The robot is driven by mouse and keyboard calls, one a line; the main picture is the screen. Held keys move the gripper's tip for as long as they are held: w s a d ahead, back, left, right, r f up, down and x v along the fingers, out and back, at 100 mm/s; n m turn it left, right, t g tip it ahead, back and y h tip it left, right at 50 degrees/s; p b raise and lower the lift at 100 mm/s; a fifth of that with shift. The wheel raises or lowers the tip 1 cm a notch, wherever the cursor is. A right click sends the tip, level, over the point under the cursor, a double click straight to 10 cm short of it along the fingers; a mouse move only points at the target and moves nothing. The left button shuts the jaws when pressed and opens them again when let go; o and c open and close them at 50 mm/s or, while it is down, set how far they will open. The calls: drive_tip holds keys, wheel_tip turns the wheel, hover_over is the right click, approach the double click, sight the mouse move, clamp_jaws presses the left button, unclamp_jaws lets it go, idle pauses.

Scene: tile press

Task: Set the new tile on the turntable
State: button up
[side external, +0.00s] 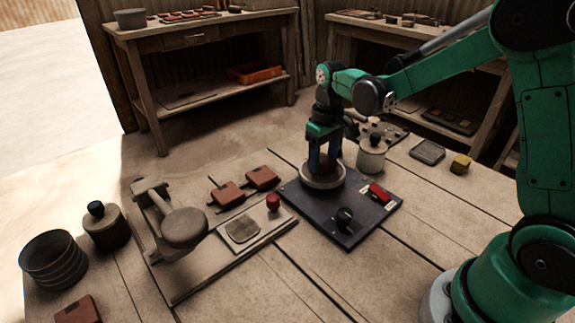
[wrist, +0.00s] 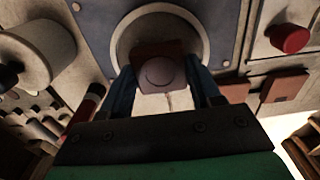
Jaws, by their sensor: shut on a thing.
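The turntable (side external: 322,183) is a pale round disc on a dark blue panel. In the wrist view its rim (wrist: 118,38) rings the area ahead of my fingers. My gripper (side external: 322,165) points down over the disc, with its blue fingers close to the surface. In the wrist view my gripper (wrist: 162,85) is shut on a reddish-brown tile (wrist: 150,50) with a rounded knob facing the camera. The tile lies over the middle of the disc. The fingers partly hide it in the side view, and I cannot tell whether it touches the disc.
The panel carries a black knob (side external: 344,215) and a red switch (side external: 379,192). A lidded jar (side external: 371,157) stands close behind. Two brown tiles (side external: 227,194) (side external: 262,177), a red button (side external: 273,202) and a hand press (side external: 180,226) are to the left.

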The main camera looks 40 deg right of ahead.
sight(323, 161)
drive_tip(key=shift+f, duration=0.45)
drive_tip(key=o, duration=1.3)
drive_tip(key=shift+f, duration=0.1)
drive_tip(key=shift+c, duration=0.2)
wheel_tip(323, 161, up, 11)
drive_tip(key=s+a+f+t, duration=0.1)
drive_tip(key=s+a+t, duration=0.5)
drive_tip(key=s, duration=0.3)
drive_tip(key=shift+s+f+t, duration=0.15)
drive_tip(key=shift+f+t, duration=0.15)
drive_tip(key=shift+t, duration=0.3)
